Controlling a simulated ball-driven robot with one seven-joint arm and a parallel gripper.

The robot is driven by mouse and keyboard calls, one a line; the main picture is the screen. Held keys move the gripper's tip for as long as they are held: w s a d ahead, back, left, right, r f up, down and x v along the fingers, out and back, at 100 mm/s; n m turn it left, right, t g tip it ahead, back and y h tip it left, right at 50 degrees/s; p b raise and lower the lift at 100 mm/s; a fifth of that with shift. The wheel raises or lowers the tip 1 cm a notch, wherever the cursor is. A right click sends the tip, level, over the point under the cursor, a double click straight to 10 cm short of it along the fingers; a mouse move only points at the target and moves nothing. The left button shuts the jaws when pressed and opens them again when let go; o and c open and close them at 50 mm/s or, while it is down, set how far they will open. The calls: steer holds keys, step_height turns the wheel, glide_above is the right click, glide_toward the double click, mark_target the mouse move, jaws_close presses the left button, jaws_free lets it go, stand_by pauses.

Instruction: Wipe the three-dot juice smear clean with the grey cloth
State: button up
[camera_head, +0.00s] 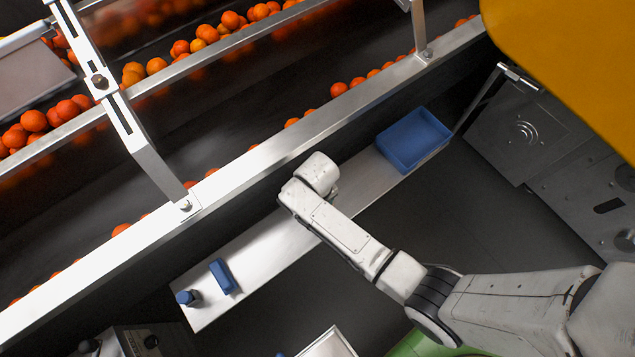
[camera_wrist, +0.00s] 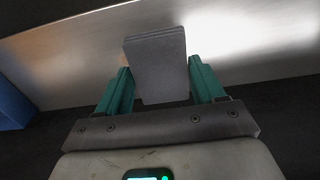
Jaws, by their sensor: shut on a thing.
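The grey cloth (camera_wrist: 157,52) is a folded, flat pad in the wrist view. My gripper (camera_wrist: 161,84) has teal fingers on both sides of it and is shut on it. The cloth is over the steel shelf (camera_wrist: 66,72); I cannot tell whether it touches the shelf. In the head view my arm reaches over the middle of this shelf (camera_head: 262,251), hiding my gripper and the cloth. I see no three-dot juice smear in either view; part of the shelf is hidden behind my arm, gripper and cloth.
A blue tray (camera_head: 413,138) sits at the shelf's right end. A blue block (camera_head: 222,276) and a small blue-topped item (camera_head: 188,297) stand at its left end. A steel rail (camera_head: 245,168) and a conveyor with oranges run behind. The shelf between is largely clear.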

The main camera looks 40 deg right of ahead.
steer(key=shift+r+p, duration=1.8)
steer(key=shift+r, duration=0.45)
